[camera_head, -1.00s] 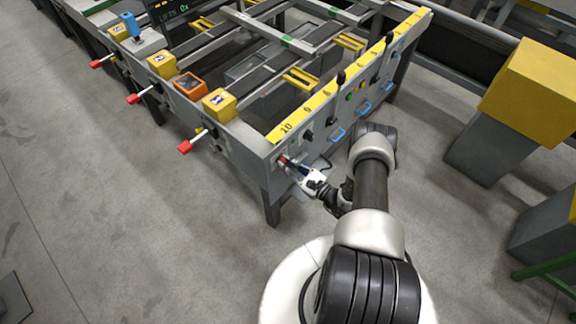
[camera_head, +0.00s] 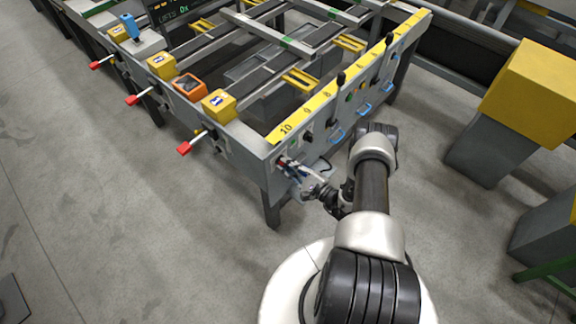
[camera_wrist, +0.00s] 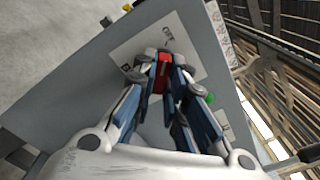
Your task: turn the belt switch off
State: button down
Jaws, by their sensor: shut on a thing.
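The belt switch (camera_wrist: 163,70) shows a red lever between my fingertips in the wrist view. It sits on a pale label plate (camera_wrist: 133,48) marked OFF at the top, with another marking at the left that the fingers partly cover. My gripper (camera_wrist: 164,76) is shut on the red lever, with a fingertip on each side. In the head view my gripper (camera_head: 287,163) is at the near end face of the runout table (camera_head: 246,150), below the yellow number strip. The lever's base is hidden by the fingers.
A green button (camera_wrist: 210,98) is close beside the right finger. In the head view, blue handles (camera_head: 337,134) and knobs line the same panel. Red-tipped levers (camera_head: 184,148) stick out on the left side. A yellow-topped grey block (camera_head: 535,80) stands at the right.

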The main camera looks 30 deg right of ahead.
jog(key=c, duration=1.6)
grip_release()
jog(key=v, duration=1.2)
jog(key=shift+r, duration=0.1)
